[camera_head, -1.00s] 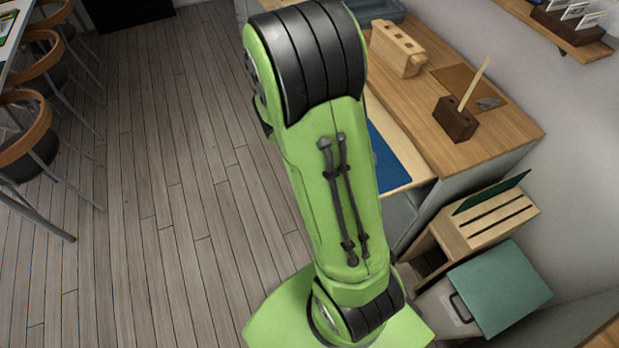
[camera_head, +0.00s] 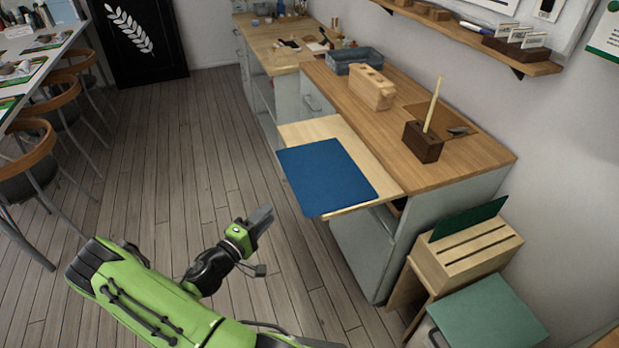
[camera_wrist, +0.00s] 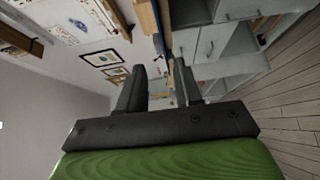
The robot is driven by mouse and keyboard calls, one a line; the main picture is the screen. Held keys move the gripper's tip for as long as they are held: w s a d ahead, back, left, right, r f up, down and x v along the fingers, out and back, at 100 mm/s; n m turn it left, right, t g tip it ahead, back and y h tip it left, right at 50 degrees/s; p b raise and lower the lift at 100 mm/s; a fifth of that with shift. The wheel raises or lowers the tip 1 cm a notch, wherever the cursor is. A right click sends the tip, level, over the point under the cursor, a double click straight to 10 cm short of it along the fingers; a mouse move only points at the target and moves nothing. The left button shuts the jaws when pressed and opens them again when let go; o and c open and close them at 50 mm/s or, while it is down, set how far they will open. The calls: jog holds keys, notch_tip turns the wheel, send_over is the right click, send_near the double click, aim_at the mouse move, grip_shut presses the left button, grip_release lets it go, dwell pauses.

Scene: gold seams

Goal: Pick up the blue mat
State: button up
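The blue mat (camera_head: 325,176) lies flat on a pale wooden pull-out board (camera_head: 305,132) at the front of the workbench in the head view. Its near left edge sticks out past the board's edge. My gripper (camera_head: 265,217) is to the left of the mat and lower, over the floor, apart from it. In the wrist view my gripper (camera_wrist: 160,82) has its two dark fingers spread with nothing between them. A thin strip of blue (camera_wrist: 165,30) shows beyond the fingers.
The workbench top (camera_head: 440,165) holds a wooden block (camera_head: 371,87), a grey-blue tray (camera_head: 352,61) and a dark brown holder (camera_head: 422,142). A slotted wooden rack (camera_head: 465,255) and a green-topped box (camera_head: 490,318) stand at the right. Chairs (camera_head: 30,150) line the left. The floor between is clear.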

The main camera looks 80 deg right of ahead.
aim_at(295, 187)
jog(key=b+x, duration=0.2)
jog(key=x, duration=1.2)
jog(key=shift+w+f, duration=0.1)
jog(key=shift+f, duration=0.1)
grip_shut()
jog(key=shift+r, duration=0.1)
